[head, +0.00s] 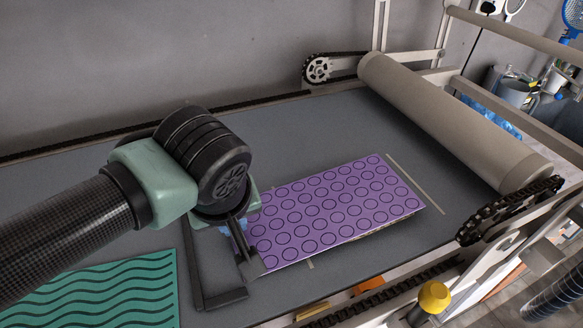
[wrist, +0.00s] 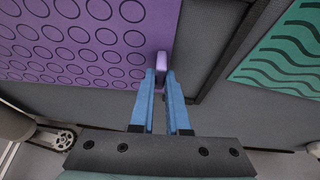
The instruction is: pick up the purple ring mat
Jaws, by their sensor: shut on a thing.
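The purple ring mat (head: 335,206) is a flat purple rectangle with rows of dark rings, on the grey surface right of my gripper in the head view. It fills the upper left of the wrist view (wrist: 75,40). My gripper (head: 247,245) is at the mat's left end. In the wrist view, the blue fingers of my gripper (wrist: 161,80) are close together around a small purple tab (wrist: 161,63) at the mat's edge. The mat's near edge shows a shadow beneath it in the head view; I cannot tell how far it is raised.
A green mat with dark wavy lines (head: 100,290) lies at the lower left. A dark frame bar (head: 222,299) lies beside my gripper. A large beige roller (head: 450,120) and chain are at the right. The grey surface behind the purple mat is clear.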

